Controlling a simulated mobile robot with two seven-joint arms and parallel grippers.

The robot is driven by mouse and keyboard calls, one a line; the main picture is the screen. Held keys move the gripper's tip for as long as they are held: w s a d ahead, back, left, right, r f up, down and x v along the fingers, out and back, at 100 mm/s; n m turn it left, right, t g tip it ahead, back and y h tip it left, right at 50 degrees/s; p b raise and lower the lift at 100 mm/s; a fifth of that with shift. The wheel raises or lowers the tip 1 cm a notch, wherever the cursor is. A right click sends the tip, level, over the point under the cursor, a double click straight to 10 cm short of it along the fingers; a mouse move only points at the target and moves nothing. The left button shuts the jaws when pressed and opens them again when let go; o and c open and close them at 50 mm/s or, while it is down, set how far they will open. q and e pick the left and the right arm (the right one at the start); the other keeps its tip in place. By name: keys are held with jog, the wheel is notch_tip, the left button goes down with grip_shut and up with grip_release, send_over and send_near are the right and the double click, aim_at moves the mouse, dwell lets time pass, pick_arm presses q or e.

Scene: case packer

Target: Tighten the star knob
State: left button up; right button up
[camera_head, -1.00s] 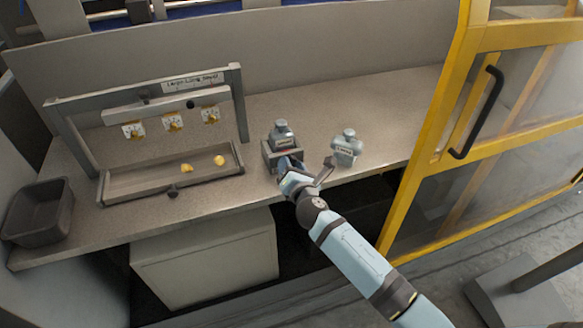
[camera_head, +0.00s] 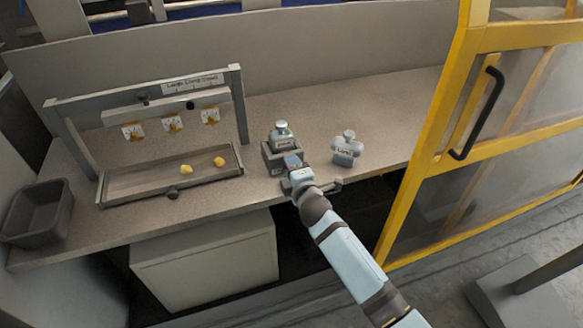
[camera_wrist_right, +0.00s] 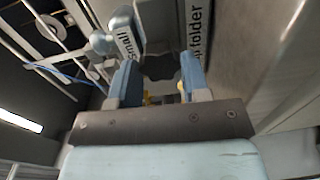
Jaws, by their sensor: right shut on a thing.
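The star knob (camera_wrist_right: 160,66) shows as a dark lobed shape between my right gripper's blue fingers in the right wrist view. My right gripper (camera_head: 291,161) is shut on it at the front of a grey holder block (camera_head: 269,157). In the head view the gripper hides the knob. My left gripper is in neither view.
At the left are a metal frame with yellow-marked tags (camera_head: 172,124), a shallow tray (camera_head: 125,188) with two yellow pieces, and a dark bin (camera_head: 38,212). A yellow-framed door (camera_head: 440,130) bounds the right.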

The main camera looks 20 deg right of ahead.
jog(key=m+p, duration=0.1)
jog(key=m, duration=0.4)
jog(key=shift+y, duration=0.3)
jog(key=m+p, duration=0.1)
jog(key=m, duration=0.4)
jog(key=shift+d+m, duration=0.1)
jog(key=shift+m, duration=0.2)
jog(key=o, duration=0.9)
jog(key=shift+s, duration=0.15)
jog(key=shift+s+f, duration=0.1)
jog(key=shift+s, duration=0.2)
jog(key=s, duration=0.8)
jog(key=s+d, duration=0.1)
jog(key=s, duration=0.4)
jog(key=shift+r+b, duration=0.3)
jog(key=shift+b, duration=0.1)
